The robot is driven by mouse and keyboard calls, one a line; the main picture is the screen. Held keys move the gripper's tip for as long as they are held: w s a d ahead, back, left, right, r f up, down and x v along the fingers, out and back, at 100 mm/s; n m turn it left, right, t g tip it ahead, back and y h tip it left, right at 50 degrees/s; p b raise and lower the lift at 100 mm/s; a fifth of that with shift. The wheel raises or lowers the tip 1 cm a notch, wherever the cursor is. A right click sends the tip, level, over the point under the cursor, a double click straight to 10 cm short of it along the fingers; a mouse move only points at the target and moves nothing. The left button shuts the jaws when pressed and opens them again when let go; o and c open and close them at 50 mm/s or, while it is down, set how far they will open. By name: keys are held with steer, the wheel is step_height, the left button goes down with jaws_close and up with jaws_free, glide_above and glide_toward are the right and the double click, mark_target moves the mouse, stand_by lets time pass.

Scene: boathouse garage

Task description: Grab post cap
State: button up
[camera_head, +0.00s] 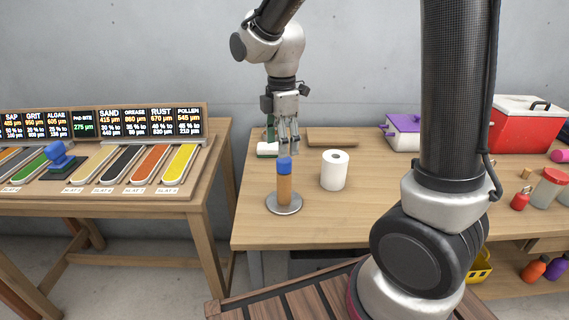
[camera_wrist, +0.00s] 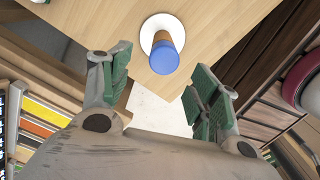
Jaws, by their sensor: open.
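The post cap (camera_head: 285,164) is a blue cap on top of an upright wooden post (camera_head: 284,190), which stands on a round grey base plate (camera_head: 272,208) on the wooden table. My gripper (camera_head: 287,148) is above and slightly behind the cap in the head view, pointing down, and looks empty. In the wrist view the blue cap (camera_wrist: 164,62) shows beyond the space between the two green-padded fingers of my gripper (camera_wrist: 160,82), which are spread apart. The cap is clear of both fingers there. The base plate (camera_wrist: 150,30) looks white behind the post.
A white paper roll (camera_head: 334,172) stands close to the right of the post. A green and white object (camera_head: 267,149) and a wooden board (camera_head: 332,138) lie at the back. A purple-lidded box (camera_head: 403,135) and a red cooler (camera_head: 520,125) are farther right. The front of the table (camera_head: 320,225) is clear.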

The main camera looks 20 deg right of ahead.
mark_target(284, 159)
steer(key=f, duration=0.5)
steer(key=shift+s+d+f, duration=0.25)
steer(key=c, duration=1)
